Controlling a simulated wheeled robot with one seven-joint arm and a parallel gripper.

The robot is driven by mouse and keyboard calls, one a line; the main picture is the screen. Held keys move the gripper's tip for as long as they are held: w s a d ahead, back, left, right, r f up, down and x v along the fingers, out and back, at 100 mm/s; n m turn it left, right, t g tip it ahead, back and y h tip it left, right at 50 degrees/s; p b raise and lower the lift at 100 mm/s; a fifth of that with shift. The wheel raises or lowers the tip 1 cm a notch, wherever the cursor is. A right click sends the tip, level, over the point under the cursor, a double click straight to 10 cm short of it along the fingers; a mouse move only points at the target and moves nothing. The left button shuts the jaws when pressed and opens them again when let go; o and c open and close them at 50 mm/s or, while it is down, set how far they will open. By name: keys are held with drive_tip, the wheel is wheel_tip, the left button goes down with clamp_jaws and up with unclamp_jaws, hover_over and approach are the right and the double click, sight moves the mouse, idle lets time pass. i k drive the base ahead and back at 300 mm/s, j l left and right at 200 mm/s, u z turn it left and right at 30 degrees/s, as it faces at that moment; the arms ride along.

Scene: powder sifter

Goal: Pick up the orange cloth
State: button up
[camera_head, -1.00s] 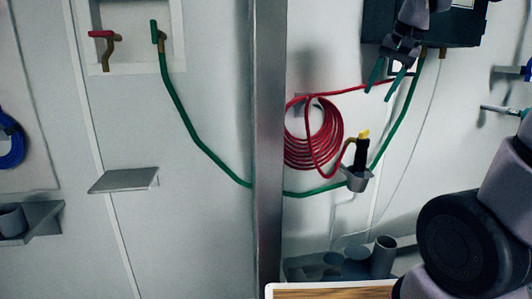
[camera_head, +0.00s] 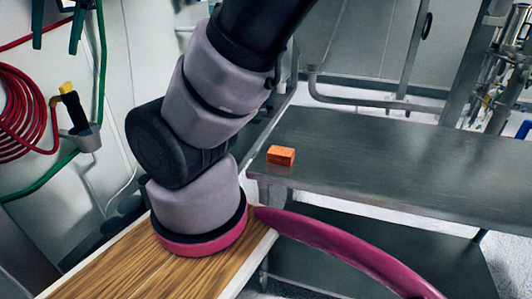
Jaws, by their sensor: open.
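The orange cloth (camera_head: 281,155) looks like a small folded block. It lies near the left end of a grey steel table (camera_head: 400,165), close to the edge nearest me. My gripper (camera_head: 56,46) shows at the top left edge of the view, with two teal fingers apart and pointing down. It is empty, in front of the wall and far to the left of the cloth. The body of the gripper is cut off by the top of the picture. My arm stands between the gripper and the table.
A coiled red hose (camera_head: 20,110) and a green hose (camera_head: 102,60) hang on the left wall. A black nozzle with a yellow tip (camera_head: 73,108) sits in a wall holder. The steel tabletop around the cloth is clear. Metal frames and pipes (camera_head: 500,75) stand behind it.

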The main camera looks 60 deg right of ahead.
sight(280, 155)
drive_tip(key=k+j+z, duration=0.1)
drive_tip(key=z, duration=0.35)
drive_tip(key=k+j+z, duration=0.1)
drive_tip(key=z, duration=0.4)
drive_tip(key=j+z, duration=0.1)
drive_tip(key=z, duration=1.05)
drive_tip(key=k+l+u, duration=0.1)
drive_tip(key=k, duration=0.1)
